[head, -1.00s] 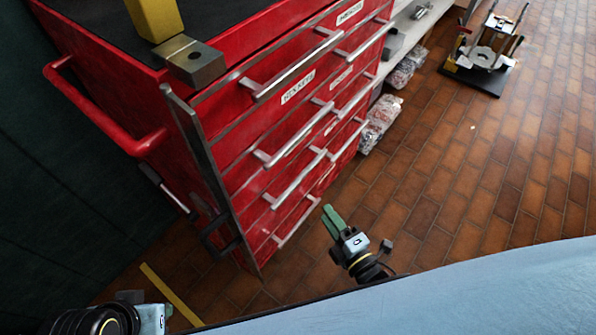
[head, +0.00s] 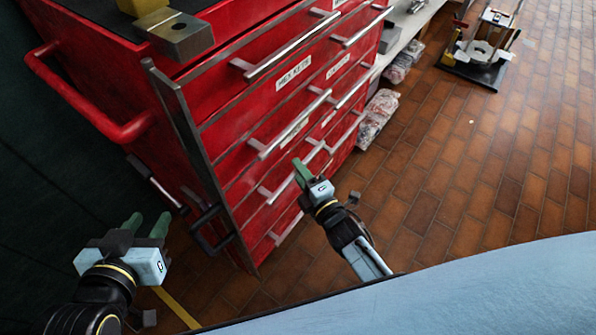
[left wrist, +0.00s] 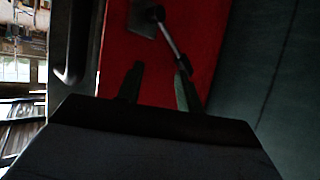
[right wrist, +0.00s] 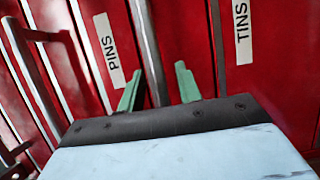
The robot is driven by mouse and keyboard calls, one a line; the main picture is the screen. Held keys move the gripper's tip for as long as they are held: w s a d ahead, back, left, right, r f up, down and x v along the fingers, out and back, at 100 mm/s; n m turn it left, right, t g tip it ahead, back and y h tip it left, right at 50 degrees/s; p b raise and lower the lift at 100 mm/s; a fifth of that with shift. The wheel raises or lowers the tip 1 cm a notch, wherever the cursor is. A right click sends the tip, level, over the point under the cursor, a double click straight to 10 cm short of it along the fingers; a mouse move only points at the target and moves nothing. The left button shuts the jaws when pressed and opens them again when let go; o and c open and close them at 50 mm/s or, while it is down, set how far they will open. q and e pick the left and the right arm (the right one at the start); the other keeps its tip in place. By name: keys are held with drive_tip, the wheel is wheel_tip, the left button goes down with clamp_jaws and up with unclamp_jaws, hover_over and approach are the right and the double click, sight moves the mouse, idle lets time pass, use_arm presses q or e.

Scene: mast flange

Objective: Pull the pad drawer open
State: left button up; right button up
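A red tool cabinet (head: 226,75) with labelled drawers and pale bar handles fills the left of the head view. No label reading "pad" is legible. The right wrist view shows drawer fronts marked "PINS" (right wrist: 109,50) and "TINS" (right wrist: 242,32), with a bar handle (right wrist: 45,85) at the left. My right gripper (head: 301,168) is open and empty, close to the lower drawer handles in the head view. In the right wrist view its green fingers stand apart in front of the drawer fronts. My left gripper (head: 147,224) is open and empty beside the cabinet's near side.
A red side rail (head: 85,100) and a dark latch-like handle (head: 210,230) stick out from the cabinet. A metal block (head: 178,36) sits on its top. Bagged goods (head: 378,115) lie under a shelf behind.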

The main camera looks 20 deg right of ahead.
drive_tip(key=shift+w+a, duration=0.15)
drive_tip(key=shift+w, duration=0.4)
drive_tip(key=shift+c, duration=0.2)
clamp_jaws()
